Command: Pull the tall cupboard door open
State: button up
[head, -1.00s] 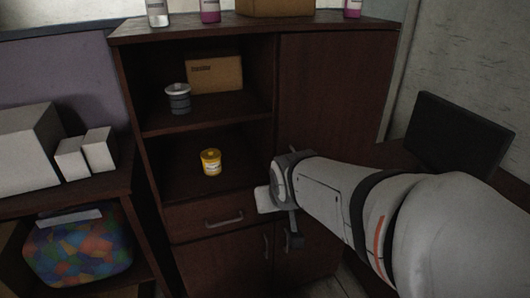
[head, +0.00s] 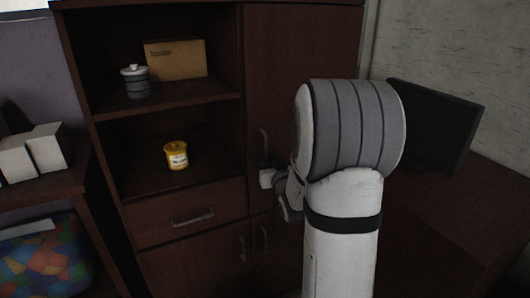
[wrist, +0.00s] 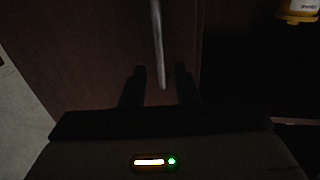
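The tall cupboard door (head: 305,45) is the dark brown panel on the right of the cabinet, and it is shut. Its upright metal handle (head: 264,142) is near the door's left edge. My gripper (head: 268,181) is beside the door just below the handle, partly hidden by my arm. In the wrist view, the door (wrist: 90,50) fills the left and middle, and the handle (wrist: 157,45) reaches down to the gap between my open fingers (wrist: 160,88). The fingers stand apart on either side, and I see no contact with the handle.
Open shelves left of the door hold a cardboard box (head: 175,59), a grey canister (head: 135,82) and a yellow tub (head: 176,155). A drawer (head: 185,218) and lower doors (head: 195,268) are below. A dark monitor (head: 435,122) stands at the right.

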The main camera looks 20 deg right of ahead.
aim_at(266, 151)
jog(key=w, duration=0.4)
jog(key=w+d, duration=0.1)
jog(key=w, duration=0.1)
jog(key=shift+w+p, duration=0.1)
jog(key=shift+p, duration=0.3)
jog(key=shift+c, duration=0.2)
grip_shut()
